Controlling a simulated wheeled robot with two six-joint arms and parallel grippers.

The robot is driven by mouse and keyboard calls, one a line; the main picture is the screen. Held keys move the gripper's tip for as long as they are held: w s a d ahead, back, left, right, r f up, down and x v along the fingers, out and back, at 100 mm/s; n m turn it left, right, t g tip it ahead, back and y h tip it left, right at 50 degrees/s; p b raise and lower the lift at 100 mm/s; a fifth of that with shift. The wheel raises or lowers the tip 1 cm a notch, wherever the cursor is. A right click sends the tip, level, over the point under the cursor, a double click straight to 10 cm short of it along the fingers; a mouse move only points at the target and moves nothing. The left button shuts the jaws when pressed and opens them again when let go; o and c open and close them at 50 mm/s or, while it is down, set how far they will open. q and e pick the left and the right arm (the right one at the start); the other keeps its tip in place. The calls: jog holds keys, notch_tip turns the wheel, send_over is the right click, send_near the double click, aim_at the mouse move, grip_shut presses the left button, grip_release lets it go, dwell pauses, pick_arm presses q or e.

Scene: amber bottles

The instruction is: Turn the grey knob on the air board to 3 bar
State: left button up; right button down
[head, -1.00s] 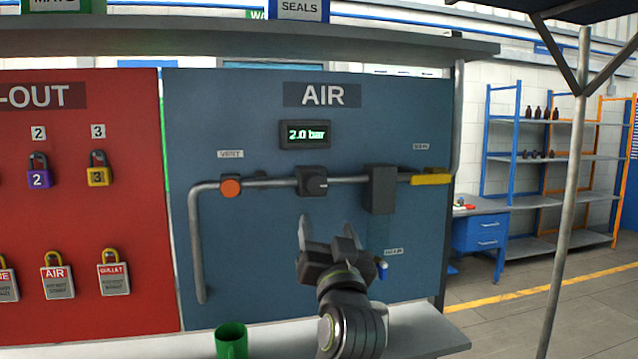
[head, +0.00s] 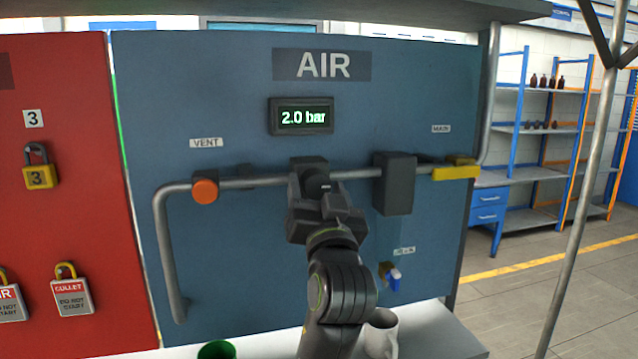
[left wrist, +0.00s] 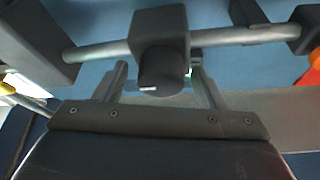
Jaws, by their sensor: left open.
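The grey knob (head: 318,184) sits on the pipe of the blue air board (head: 230,110), below the display (head: 301,116), which reads 2.0 bar. My left gripper (head: 318,190) is in front of the knob and partly covers it in the head view. In the left wrist view the dark round knob (left wrist: 160,72), with a white mark, lies between the two spread fingers of my left gripper (left wrist: 160,85). The fingers stand apart on either side, with gaps to the knob; whether either touches it I cannot tell. My right gripper is not in view.
An orange vent button (head: 205,190) is left of the knob; a dark block (head: 395,184) and a yellow main handle (head: 456,172) are right of it. A blue valve handle (head: 393,280) is below. A green cup (head: 216,350) and a white cup (head: 381,335) stand on the ledge.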

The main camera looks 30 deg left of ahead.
pick_arm(q)
jog(key=shift+s+d+r, duration=0.1)
jog(key=shift+s, duration=0.05)
jog(key=c, duration=1)
jog(key=shift+r+m+p, duration=0.1)
jog(key=shift+m+p, duration=0.3)
jog(key=shift+p, duration=0.2)
jog(key=m+h+p, duration=0.1)
jog(key=m+p, duration=0.2)
jog(key=p, duration=0.1)
jog(key=m+h+p, duration=0.2)
jog(key=m+p, duration=0.2)
jog(key=m+t+h+p, duration=0.1)
jog(key=m+h+p, duration=0.1)
jog(key=p, duration=0.3)
jog(key=shift+s+r+m, duration=0.1)
jog(key=shift+r+m, duration=0.15)
jog(key=shift+m, duration=0.45)
jog(key=shift+f+m+h+p, duration=0.1)
jog(key=shift+m+h+p, duration=0.25)
jog(key=shift+m, duration=0.45)
jog(key=shift+f+m+h, duration=0.1)
jog(key=shift+m+h, duration=0.15)
jog(key=shift+m, duration=0.65)
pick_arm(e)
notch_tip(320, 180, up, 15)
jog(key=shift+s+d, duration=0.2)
pick_arm(q)
jog(key=o, duration=1)
